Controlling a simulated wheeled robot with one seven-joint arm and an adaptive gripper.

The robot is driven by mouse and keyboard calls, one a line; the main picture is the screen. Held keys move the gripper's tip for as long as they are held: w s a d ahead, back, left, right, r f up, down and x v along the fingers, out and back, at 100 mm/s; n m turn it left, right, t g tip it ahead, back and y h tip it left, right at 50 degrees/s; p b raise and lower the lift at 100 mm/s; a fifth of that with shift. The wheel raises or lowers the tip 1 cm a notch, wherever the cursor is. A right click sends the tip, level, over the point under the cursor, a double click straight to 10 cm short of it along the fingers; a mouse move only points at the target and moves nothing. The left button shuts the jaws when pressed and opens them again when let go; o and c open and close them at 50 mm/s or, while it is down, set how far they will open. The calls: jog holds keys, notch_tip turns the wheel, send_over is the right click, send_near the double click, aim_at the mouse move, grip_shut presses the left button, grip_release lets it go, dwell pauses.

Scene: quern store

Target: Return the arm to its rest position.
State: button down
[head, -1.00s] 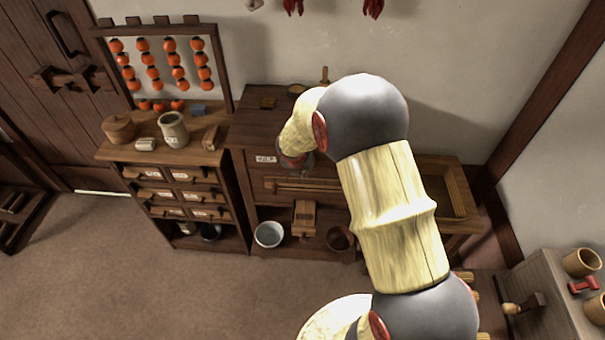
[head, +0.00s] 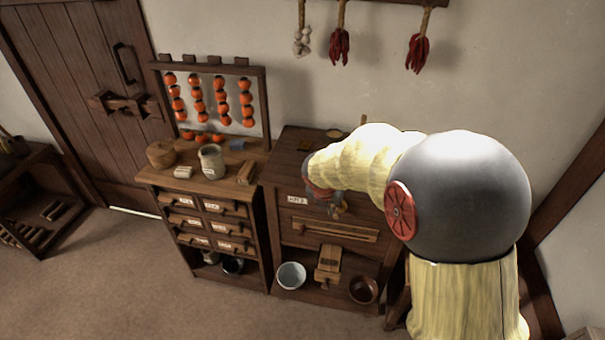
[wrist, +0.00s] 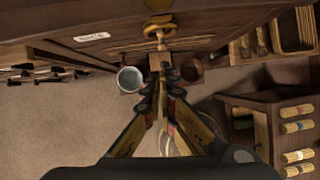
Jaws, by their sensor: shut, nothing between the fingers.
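My arm reaches in from the right in the head view, its bend large and close to the camera. My gripper (head: 335,203) is at its far end, in front of the dark wooden cabinet (head: 288,225) with a paper label; it is small there and partly hidden by the wrist. In the wrist view my gripper (wrist: 163,75) has its fingers together at the tips, with nothing between them. A light wooden ring-like knob (wrist: 159,30) shows just beyond the fingertips; I cannot tell the gap.
A small drawer chest (head: 205,232) stands left of the cabinet, with a jar (head: 211,161) on top and hanging persimmons (head: 221,100) behind. A white bowl (head: 291,275), a wooden tool (head: 329,264) and a brown bowl (head: 363,290) sit low in the cabinet. Floor at left front is clear.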

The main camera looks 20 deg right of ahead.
jog(key=s+a+r+m+g+y, duration=0.15)
jog(key=s+a+m, duration=0.25)
jog(key=s+m, duration=1.1)
jog(key=s+a+r+m+t+y, duration=0.1)
jog(key=s+a+r+m, duration=0.3)
jog(key=s+r+m, duration=0.1)
jog(key=s+a+r+m+t+y+b, duration=0.1)
jog(key=s+a+r+m+t, duration=0.1)
jog(key=s+a+r+m, duration=0.3)
notch_tip(320, 180, up, 5)
jog(key=s+m, duration=0.1)
jog(key=m, duration=0.2)
jog(key=shift+a+r, duration=0.15)
jog(key=shift+a, duration=0.05)
jog(key=shift+t, duration=0.25)
